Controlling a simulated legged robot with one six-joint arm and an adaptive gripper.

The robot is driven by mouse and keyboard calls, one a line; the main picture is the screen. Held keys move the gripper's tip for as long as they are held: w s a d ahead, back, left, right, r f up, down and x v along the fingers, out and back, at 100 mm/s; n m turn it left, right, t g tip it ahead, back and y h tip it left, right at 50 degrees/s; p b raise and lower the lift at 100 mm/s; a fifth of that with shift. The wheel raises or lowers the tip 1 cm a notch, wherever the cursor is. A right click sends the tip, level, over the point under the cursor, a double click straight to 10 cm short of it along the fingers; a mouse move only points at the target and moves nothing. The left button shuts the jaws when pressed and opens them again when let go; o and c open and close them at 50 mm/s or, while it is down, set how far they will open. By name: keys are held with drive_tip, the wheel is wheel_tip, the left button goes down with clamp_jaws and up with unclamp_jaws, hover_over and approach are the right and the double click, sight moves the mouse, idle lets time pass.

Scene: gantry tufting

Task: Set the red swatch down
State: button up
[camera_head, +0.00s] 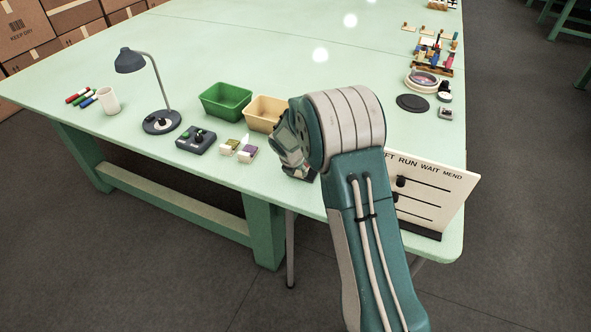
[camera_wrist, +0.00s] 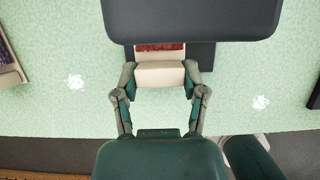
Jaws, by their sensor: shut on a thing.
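The red swatch is a cream block with a dark red patch (camera_wrist: 160,46) in the wrist view. My gripper (camera_wrist: 160,78) is shut on the cream part, one finger against each side. A dark flat square (camera_wrist: 205,54) shows behind the swatch, partly covered by it. I cannot tell whether the swatch touches it or hangs just above. In the head view my gripper (camera_head: 297,165) is over the front edge area of the pale green table (camera_head: 220,65), and my arm hides most of it and the swatch.
Two swatches (camera_head: 237,147) stand left of my gripper, beside a dark control box (camera_head: 196,140). A green bin (camera_head: 225,101) and a tan bin (camera_head: 265,112) are behind them. A lettered board (camera_head: 432,190) stands at the right front. The table's middle back is clear.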

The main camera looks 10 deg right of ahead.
drive_tip(key=shift+d, duration=0.35)
drive_tip(key=o, duration=1)
drive_tip(key=shift+d, duration=0.65)
drive_tip(key=shift+c, duration=0.2)
drive_tip(key=shift+a, duration=0.7)
drive_tip(key=s+r+m, duration=0.3)
drive_tip(key=s+r, duration=0.2)
drive_tip(key=r, duration=0.4)
drive_tip(key=s+r+m, duration=0.3)
drive_tip(key=s+r, duration=0.2)
drive_tip(key=r, duration=0.5)
drive_tip(key=s+r+m+t+y, duration=0.1)
drive_tip(key=s+r+m, duration=0.3)
drive_tip(key=s+m, duration=0.7)
drive_tip(key=s+r+m+y, duration=0.1)
drive_tip(key=s+r+m, duration=0.2)
drive_tip(key=s+m, duration=0.8)
drive_tip(key=s, duration=0.4)
drive_tip(key=shift+s+d+r+m+t+y, duration=0.3)
drive_tip(key=shift+s+r+m+t+y, duration=0.05)
drive_tip(key=shift+m+t+y, duration=0.05)
